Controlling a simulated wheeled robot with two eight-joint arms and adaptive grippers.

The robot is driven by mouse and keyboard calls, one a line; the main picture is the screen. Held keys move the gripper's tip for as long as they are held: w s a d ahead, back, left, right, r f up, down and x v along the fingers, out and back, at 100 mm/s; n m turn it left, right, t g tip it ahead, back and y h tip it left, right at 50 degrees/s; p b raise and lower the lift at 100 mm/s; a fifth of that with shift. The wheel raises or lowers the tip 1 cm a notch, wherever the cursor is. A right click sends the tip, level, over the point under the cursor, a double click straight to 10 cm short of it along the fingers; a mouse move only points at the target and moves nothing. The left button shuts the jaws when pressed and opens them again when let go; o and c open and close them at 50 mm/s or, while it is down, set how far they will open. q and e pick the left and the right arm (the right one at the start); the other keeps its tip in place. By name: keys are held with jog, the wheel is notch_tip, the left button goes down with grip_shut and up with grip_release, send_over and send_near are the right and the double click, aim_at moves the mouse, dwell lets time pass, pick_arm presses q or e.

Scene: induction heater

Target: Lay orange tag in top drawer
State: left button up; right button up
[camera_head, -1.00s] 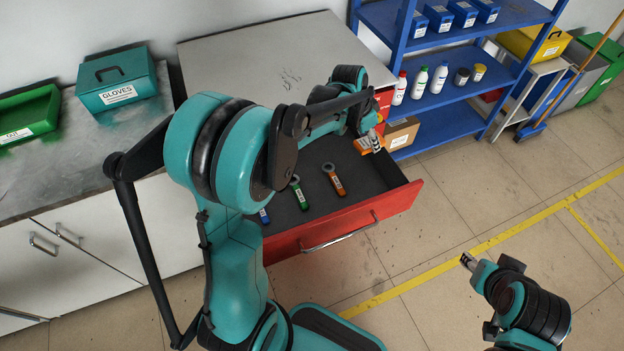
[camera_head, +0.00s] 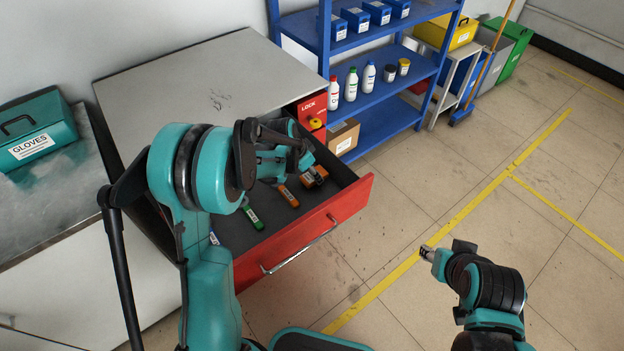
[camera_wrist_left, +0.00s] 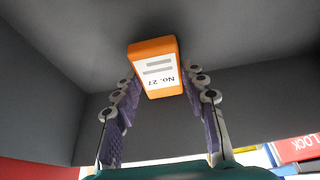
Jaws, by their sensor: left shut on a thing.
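The red-fronted top drawer (camera_head: 305,228) is open, with a dark grey inside. My left gripper (camera_head: 312,174) is inside the drawer space near its right end, shut on an orange tag (camera_head: 318,172). In the left wrist view, the orange tag (camera_wrist_left: 157,69) with a white "No. 27" label sits between the purple-padded fingers (camera_wrist_left: 160,95), against the dark drawer interior. I cannot tell whether it touches the floor. Another orange tag (camera_head: 289,196) and a green tag (camera_head: 252,217) lie in the drawer. My right gripper (camera_head: 427,252) hangs over the floor, its fingers too small to judge.
The grey cabinet top (camera_head: 200,85) is behind the drawer. A cardboard box (camera_head: 343,137) and bottles stand on the blue shelf rack (camera_head: 385,128) to the right. A teal gloves box (camera_head: 35,130) is at left. The floor at right is clear.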

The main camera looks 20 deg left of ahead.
pick_arm(q)
notch_tip(320, 180, down, 2)
jog(key=shift+f, duration=0.2)
jog(key=shift+f+b, duration=0.15)
jog(key=shift+b, duration=0.25)
jog(key=o, duration=0.9)
jog(key=shift+o, duration=0.2)
